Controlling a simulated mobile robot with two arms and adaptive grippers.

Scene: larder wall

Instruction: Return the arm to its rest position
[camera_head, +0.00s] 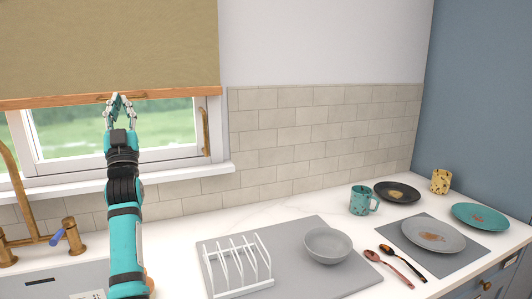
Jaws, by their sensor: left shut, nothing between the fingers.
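My left arm comes up from the bottom left of the head view. My left gripper (120,101) points upward in front of the window, at the lower edge of the blind. Its fingers are shut and hold nothing. It is well above the counter and the sink. My right gripper is not in view.
A brass tap (38,240) stands left of my arm. On the counter are a grey mat (330,284) with a white dish rack (236,268) and a bowl (327,245), a teal mug (362,200), several plates, a yellow cup (440,181) and spoons (395,270).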

